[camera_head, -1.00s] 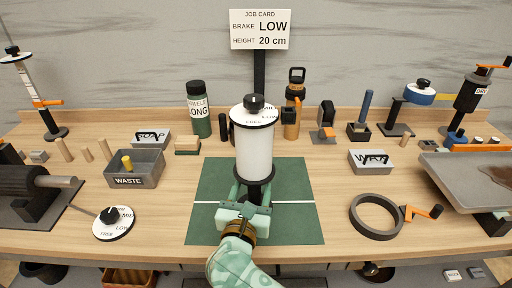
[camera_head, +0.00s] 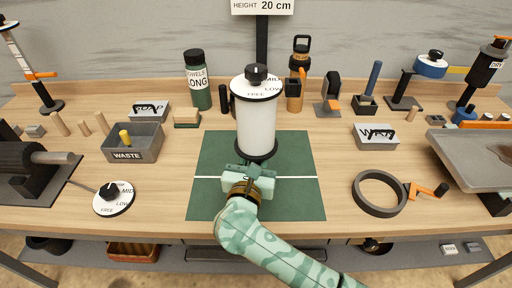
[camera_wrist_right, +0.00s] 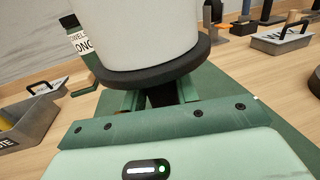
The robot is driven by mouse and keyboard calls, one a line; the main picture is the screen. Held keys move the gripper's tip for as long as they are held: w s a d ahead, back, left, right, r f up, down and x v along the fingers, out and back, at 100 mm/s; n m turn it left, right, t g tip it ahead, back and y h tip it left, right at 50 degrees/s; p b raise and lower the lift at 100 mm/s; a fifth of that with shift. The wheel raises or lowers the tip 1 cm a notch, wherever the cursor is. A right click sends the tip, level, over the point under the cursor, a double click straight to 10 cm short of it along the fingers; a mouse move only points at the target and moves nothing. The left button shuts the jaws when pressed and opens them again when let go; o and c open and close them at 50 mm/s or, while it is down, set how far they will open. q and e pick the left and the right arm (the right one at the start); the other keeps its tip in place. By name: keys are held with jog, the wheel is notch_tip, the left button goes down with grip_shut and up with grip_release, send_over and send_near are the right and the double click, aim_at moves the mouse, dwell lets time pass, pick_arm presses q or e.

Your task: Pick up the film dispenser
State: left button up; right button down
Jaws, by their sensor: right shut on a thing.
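The film dispenser (camera_head: 257,128) is a white roll between black flanges, with a black knob and a dial lettered FREE, MID and LOW on top. It is upright above the green mat (camera_head: 300,207) in the head view. My right gripper (camera_head: 251,170) comes from the front and is shut on the dark stem under the lower flange. In the right wrist view the roll (camera_wrist_right: 150,30) fills the top, with green fingers on both sides of the stem (camera_wrist_right: 160,96). The dispenser's foot is hidden, so I cannot tell whether it touches the mat. My left gripper is out of view.
A round dial (camera_head: 114,199) and a waste bin (camera_head: 131,150) are at left. A green bottle (camera_head: 197,80) and an orange-brown flask (camera_head: 300,60) stand behind.

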aim_at(256, 138)
notch_tip(256, 138, up, 3)
jog(key=shift+r+p, duration=0.1)
jog(key=shift+p, duration=0.6)
jog(key=s+r+p, duration=0.1)
jog(key=r+p, duration=0.1)
jog(key=s+r+p, duration=0.3)
jog(key=r+p, duration=0.1)
jog(key=shift+s+r, duration=0.1)
jog(key=shift+s, duration=0.05)
pick_arm(q)
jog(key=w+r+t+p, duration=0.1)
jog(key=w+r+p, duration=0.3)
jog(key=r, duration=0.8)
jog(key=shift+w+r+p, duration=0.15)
jog(key=shift+p, duration=0.45)
pick_arm(e)
jog(key=s+r, duration=0.3)
jog(key=s, duration=0.6)
jog(key=shift+s+r, duration=0.3)
jog(key=shift+s, duration=0.1)
